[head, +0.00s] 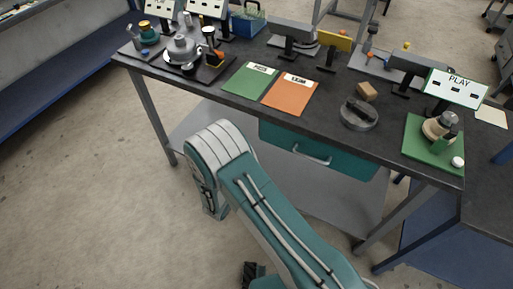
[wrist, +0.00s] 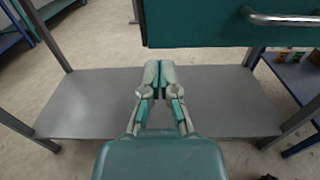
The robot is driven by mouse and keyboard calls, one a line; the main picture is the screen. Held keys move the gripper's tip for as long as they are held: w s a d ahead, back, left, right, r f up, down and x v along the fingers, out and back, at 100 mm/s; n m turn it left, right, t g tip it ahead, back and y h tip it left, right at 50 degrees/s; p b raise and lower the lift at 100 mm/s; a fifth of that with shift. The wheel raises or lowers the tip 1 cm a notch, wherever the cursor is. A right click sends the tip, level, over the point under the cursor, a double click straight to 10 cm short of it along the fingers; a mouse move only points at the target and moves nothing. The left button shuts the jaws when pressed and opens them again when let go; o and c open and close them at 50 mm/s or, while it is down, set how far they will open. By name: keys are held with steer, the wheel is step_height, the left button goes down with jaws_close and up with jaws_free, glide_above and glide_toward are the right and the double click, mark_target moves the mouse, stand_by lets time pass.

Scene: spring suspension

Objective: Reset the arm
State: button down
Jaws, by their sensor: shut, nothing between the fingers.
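My gripper (wrist: 159,72) shows in the wrist view with its two fingers together and nothing between them. It is over the grey lower shelf (wrist: 225,100) of the workbench in that view, below the edge of the teal drawer (wrist: 200,22). In the head view my arm folds down in front of the bench, and the gripper itself is hidden. The teal drawer (head: 282,150) with its metal handle (head: 311,157) is closed under the dark benchtop (head: 230,68).
On the bench are a green card (head: 250,79), an orange card (head: 290,94), a round grey dish (head: 359,114), a brown block (head: 367,91), a green plate (head: 417,148) with a small assembly, and a "PLAY" sign (head: 457,86). Bare floor (head: 90,190) lies to the left.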

steer(key=s+d+r+m+g+h, duration=0.2)
steer(key=s+d+r+m+g, duration=0.2)
steer(key=d+r+m+g, duration=0.45)
steer(key=s+d+r+m+g+h, duration=0.25)
steer(key=d+r+m+g, duration=0.25)
steer(key=d+r+m, duration=0.55)
steer(key=s+d+r+m+t+y, duration=0.2)
steer(key=s+d+r+m+y, duration=0.2)
steer(key=s+r+m+y, duration=0.7)
steer(key=shift+s+r+m, duration=0.8)
steer(key=shift+s+r, duration=0.8)
steer(key=shift+s, duration=2.05)
steer(key=shift+t+y, duration=0.25)
